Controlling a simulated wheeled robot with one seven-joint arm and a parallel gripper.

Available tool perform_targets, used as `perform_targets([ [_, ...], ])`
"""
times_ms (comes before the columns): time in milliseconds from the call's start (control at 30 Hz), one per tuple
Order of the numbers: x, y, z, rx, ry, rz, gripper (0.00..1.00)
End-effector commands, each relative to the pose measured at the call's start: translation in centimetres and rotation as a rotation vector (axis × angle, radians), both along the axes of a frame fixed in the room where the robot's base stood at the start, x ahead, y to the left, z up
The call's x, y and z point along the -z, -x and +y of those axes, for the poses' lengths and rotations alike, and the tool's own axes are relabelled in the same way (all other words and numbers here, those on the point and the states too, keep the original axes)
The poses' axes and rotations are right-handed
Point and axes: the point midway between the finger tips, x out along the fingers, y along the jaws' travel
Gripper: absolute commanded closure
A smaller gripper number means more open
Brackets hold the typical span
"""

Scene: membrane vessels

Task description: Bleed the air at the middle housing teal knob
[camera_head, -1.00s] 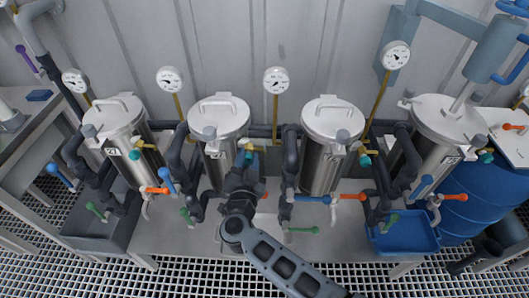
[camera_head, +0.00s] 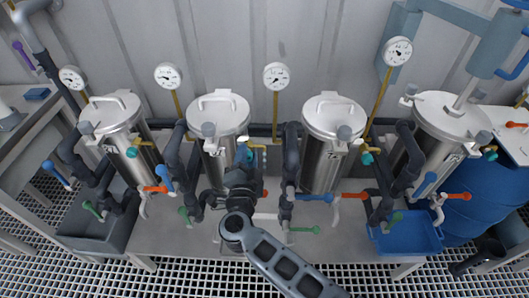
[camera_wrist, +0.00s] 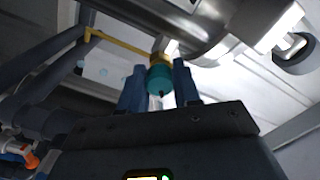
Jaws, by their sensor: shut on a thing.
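The teal knob (camera_wrist: 160,79) sits under a yellow-brass fitting (camera_wrist: 160,59) in the wrist view, between the two blue fingers of my gripper (camera_wrist: 159,88). My gripper is shut on the knob. In the head view my gripper (camera_head: 242,153) is at the right front side of the second steel housing (camera_head: 213,162) from the left, just below its lid. The fingers and wrist largely hide the knob there. Whether the knob has turned cannot be told.
Similar steel housings stand at left (camera_head: 130,150), at right (camera_head: 322,160) and at far right (camera_head: 425,155). Dark pipes (camera_head: 291,160) and coloured valve handles crowd both sides of my gripper. A blue bin (camera_head: 408,240) and a grey bin (camera_head: 95,240) flank the bench.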

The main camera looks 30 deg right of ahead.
Motion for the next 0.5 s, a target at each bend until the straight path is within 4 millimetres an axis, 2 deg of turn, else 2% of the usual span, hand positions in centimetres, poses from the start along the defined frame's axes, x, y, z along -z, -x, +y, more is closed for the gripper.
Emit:
perform_targets([
  [200,0.46,0.06,0.05,-0.002,-0.206,-0.148,0.95],
  [500,0.59,0.08,0.06,-0.002,-0.401,-0.288,0.95],
])
